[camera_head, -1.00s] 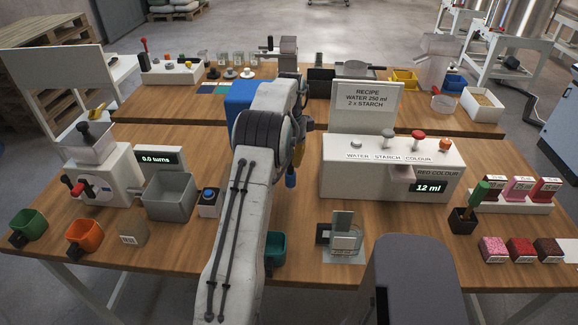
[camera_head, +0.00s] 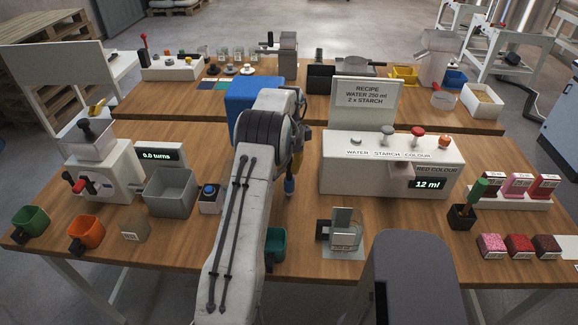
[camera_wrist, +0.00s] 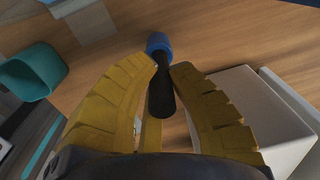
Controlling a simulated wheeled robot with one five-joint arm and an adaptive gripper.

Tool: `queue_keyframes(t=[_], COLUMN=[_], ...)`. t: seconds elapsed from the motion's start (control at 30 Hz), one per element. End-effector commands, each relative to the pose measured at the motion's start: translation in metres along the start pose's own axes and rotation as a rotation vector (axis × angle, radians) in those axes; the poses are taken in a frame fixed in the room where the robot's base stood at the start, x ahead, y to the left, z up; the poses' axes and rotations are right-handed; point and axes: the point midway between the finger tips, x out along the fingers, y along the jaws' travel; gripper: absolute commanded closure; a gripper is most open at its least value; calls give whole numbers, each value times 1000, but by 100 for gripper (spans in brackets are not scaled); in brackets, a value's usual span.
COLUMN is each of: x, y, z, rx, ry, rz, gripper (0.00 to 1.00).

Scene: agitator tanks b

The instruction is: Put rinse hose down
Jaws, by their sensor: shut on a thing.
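The rinse hose (camera_wrist: 161,88) shows in the wrist view as a black handle with a blue end. My gripper (camera_wrist: 162,72) has its yellow ribbed fingers shut on both sides of the black handle. The blue end points away from my gripper, over the wooden table. Most of the hose is hidden behind my arm. I cannot tell whether the tip touches the table.
The white dispenser (camera_head: 345,180) stands close on the right, with the recipe sign behind it. A teal cup (camera_head: 275,243) stands nearer, partly hidden by my arm; it also shows in the wrist view (camera_wrist: 32,72). A blue-button box (camera_head: 210,198) and grey bin (camera_head: 171,192) are left.

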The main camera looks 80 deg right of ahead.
Motion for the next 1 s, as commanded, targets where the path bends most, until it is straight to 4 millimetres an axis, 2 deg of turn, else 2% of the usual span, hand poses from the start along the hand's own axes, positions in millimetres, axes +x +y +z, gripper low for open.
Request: queue_keyframes(t=[0.03,0.27,0.63,0.77,1.0], x=[2,1,-6,-22,-65], y=[0,0,-1,-1,-1], z=[0,0,0,0,0], rx=[0,0,0,0,0], ry=[0,0,0,0,0], rz=[1,1,-2,-4,-4], gripper=[82,63,63,63,63])
